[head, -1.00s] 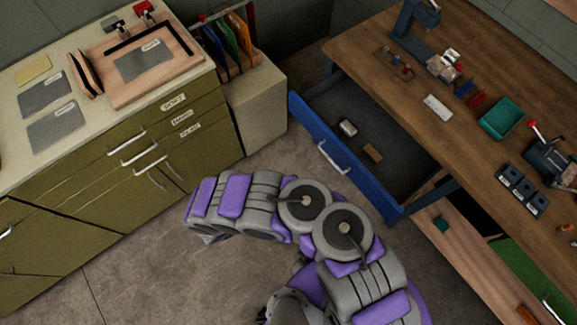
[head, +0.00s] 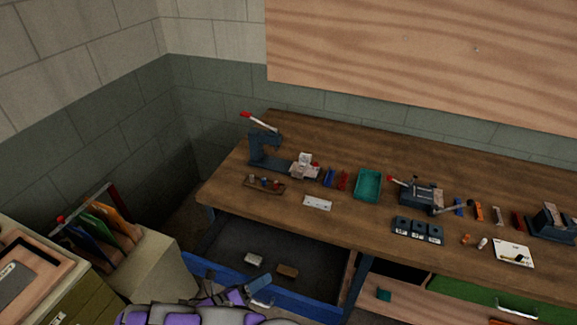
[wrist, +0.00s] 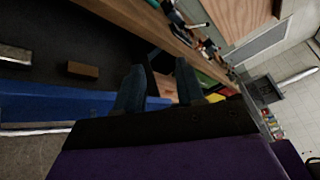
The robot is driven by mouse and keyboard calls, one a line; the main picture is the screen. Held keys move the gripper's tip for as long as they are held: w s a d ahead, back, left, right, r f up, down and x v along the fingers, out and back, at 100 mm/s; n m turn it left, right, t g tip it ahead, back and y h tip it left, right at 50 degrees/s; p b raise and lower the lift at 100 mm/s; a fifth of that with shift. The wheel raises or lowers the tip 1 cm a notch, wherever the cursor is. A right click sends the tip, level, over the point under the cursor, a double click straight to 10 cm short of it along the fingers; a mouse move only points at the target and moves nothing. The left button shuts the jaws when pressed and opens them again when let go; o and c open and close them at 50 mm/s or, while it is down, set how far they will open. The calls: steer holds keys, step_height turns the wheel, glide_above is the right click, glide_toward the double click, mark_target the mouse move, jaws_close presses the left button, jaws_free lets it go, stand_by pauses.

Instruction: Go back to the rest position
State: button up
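My gripper (wrist: 158,82) shows in the wrist view with its two dark fingers apart and nothing between them. In the head view my gripper (head: 238,288) is at the bottom, low in front of the open blue drawer (head: 300,303); my purple and grey arm hides part of the drawer front. The wrist view also shows the blue drawer front (wrist: 60,108) left of the fingers.
The drawer holds a pale block (head: 254,259) and a brown block (head: 288,271). The wooden workbench (head: 340,232) above carries a press, a teal tray (head: 368,184) and tools. A cabinet with file folders (head: 105,228) stands at left.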

steer(key=w+d+r+m+g+h, duration=0.2)
steer(key=d+r+m+g, duration=0.4)
steer(key=d+r+m, duration=0.5)
steer(key=s+d+r+m+g+y, duration=0.1)
steer(key=s+d+r+m+g, duration=0.2)
steer(key=d+m, duration=0.25)
steer(key=s+d+r+m+g+y, duration=0.2)
steer(key=s+d+r+m+g, duration=0.15)
steer(key=d, duration=0.25)
steer(key=s+d+r+m+g+y, duration=0.1)
steer(key=s+d+r+m+y, duration=0.15)
steer(key=s+m, duration=0.25)
steer(key=s+d+r+m+g+y, duration=0.1)
steer(key=s+d+r+m+y, duration=0.1)
steer(key=s+m+y, duration=0.25)
steer(key=s+a+r+m+t+y+b, duration=0.1)
steer(key=s+a+m+t+y, duration=0.1)
steer(key=s+a+m+y, duration=0.2)
steer(key=shift+s+r+m+y, duration=0.2)
steer(key=shift+s+m+y, duration=0.2)
steer(key=shift+s+m, duration=2.2)
steer(key=shift+s+a+n, duration=0.1)
steer(key=shift+s+n, duration=0.65)
